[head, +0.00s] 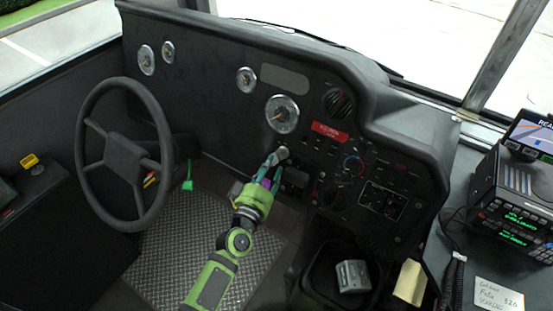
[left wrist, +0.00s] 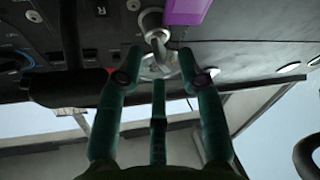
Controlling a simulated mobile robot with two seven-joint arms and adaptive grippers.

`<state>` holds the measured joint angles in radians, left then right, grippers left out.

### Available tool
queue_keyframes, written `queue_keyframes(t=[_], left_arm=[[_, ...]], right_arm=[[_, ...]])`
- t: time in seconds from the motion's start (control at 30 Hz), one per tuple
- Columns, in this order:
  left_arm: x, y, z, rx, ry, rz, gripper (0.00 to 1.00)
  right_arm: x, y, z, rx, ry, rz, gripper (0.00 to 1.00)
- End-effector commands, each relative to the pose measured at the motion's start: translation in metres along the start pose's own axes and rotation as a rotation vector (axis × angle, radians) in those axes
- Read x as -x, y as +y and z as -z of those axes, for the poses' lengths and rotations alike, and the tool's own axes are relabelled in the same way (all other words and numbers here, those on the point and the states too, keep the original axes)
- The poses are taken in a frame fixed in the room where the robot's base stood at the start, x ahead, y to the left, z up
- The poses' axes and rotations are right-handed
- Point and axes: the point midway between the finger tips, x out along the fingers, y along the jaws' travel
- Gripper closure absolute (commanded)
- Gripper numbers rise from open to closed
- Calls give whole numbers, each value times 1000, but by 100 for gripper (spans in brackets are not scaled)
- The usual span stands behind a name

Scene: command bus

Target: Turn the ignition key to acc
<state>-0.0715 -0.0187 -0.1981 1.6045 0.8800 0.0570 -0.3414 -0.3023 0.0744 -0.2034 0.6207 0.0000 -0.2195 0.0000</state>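My left gripper (head: 274,163) reaches up to the dashboard, below the large round gauge. In the left wrist view my left gripper (left wrist: 165,78) has its dark green fingers spread apart, with nothing clearly held between them. A silver ignition lock with the key (left wrist: 158,64) shows between and just beyond the fingertips. In the head view the silver lock (head: 282,152) is at the fingertips and the purple tag (head: 266,183) is partly hidden by the fingers. The key's exact angle is unclear. My right gripper is out of view.
Switches and a blue-red dial (head: 353,165) are right of the lock. A bin (head: 335,265) and a radio (head: 510,205) are further right.

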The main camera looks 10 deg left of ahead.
Motion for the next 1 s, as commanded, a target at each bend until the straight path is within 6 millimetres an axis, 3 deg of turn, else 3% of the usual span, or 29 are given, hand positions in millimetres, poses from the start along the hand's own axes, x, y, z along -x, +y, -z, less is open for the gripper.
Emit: queue_keyframes(t=[0.23,0.6,0.7,1.0], left_arm=[[-33,0,-1,-1,-1,-1,62],[-39,0,-1,-1,-3,0,62],[-39,0,-1,-1,-3,0,100],[-38,-3,1,-15,1,0,100]], right_arm=[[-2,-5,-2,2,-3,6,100],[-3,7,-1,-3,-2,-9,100],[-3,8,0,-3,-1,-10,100],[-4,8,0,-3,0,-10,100]])
